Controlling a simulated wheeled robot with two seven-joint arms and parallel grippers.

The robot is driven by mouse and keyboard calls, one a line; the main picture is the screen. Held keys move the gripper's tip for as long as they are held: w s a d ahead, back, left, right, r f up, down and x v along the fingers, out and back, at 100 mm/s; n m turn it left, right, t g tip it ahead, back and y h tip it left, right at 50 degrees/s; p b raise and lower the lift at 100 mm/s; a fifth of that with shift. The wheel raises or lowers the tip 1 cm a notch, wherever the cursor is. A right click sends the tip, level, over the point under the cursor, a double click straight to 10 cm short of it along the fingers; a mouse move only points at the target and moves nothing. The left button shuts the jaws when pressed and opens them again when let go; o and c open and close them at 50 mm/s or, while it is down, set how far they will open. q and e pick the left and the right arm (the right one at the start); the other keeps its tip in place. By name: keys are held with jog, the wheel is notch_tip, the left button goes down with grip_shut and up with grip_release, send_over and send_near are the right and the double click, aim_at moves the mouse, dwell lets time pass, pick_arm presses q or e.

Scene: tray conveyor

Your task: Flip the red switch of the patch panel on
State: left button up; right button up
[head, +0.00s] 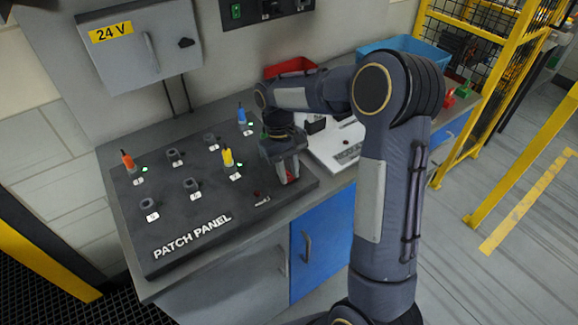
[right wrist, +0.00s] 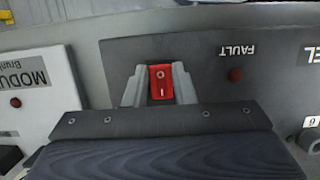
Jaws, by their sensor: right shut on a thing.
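The dark patch panel (head: 185,215) lies on the bench with its white lettering at the front edge. My right gripper (head: 289,179) is at the panel's right end, low over its surface. In the right wrist view the red switch (right wrist: 162,82) sits between the two grey fingers of my right gripper (right wrist: 160,90), one finger close on each side. The switch is a rocker with a round mark and a bar mark; I cannot tell which side is pressed. In the head view the gripper mostly hides the switch. My left gripper is not in view.
Orange (head: 128,160), yellow (head: 228,157) and blue (head: 242,115) plugs stand in the panel among several dark sockets. A red fault light (right wrist: 235,74) is beside the switch. A white module board (head: 330,150) lies to the right. A 24 V cabinet (head: 140,50) hangs behind.

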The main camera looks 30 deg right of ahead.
jog(key=o, duration=1)
jog(key=v, duration=0.7)
jog(key=shift+w+r, duration=0.15)
jog(key=shift+r, duration=0.25)
jog(key=s+a+t+y, duration=0.1)
jog(key=s+a+t, duration=0.1)
jog(key=s, duration=0.6)
jog(key=s+a+m+t+y, duration=0.1)
jog(key=s+a+t, duration=0.2)
jog(key=s, duration=0.4)
jog(key=s+a+m+t+y, duration=0.1)
jog(key=s+a+t+y, duration=0.1)
jog(key=s, duration=0.6)
jog(key=shift+s+a+r+t, duration=0.15)
jog(key=shift+s+r+t, duration=0.2)
jog(key=shift+t, duration=0.45)
